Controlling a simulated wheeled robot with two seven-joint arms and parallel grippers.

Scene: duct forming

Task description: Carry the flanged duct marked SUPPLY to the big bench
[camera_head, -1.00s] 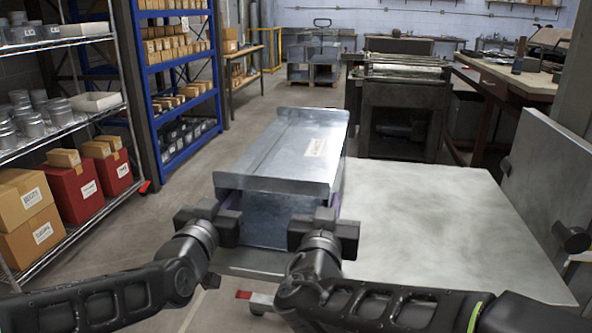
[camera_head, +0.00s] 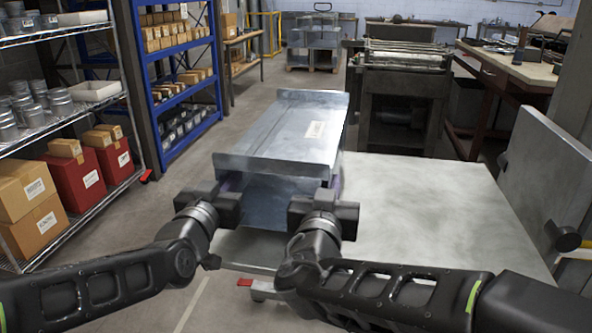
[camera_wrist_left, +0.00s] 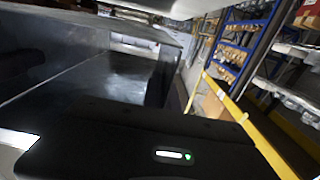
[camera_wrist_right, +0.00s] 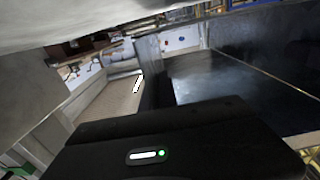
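The flanged duct (camera_head: 280,142), a long grey sheet-metal box with an open near end, lies lengthwise away from me in the head view. My left gripper (camera_head: 228,196) is shut on the left wall of the near end, and my right gripper (camera_head: 322,208) on the right wall. Their fingertips are mostly hidden by the walls. The duct's dark inside shows in the left wrist view (camera_wrist_left: 115,75) and the right wrist view (camera_wrist_right: 215,80). I cannot tell whether its underside touches the table.
A flat grey metal table (camera_head: 430,205) lies under and right of the duct, its right part bare. An upright panel (camera_head: 545,175) stands at its right edge. Shelving (camera_head: 75,150) lines the left. A machine (camera_head: 400,95) and a wooden-topped bench (camera_head: 515,70) stand beyond.

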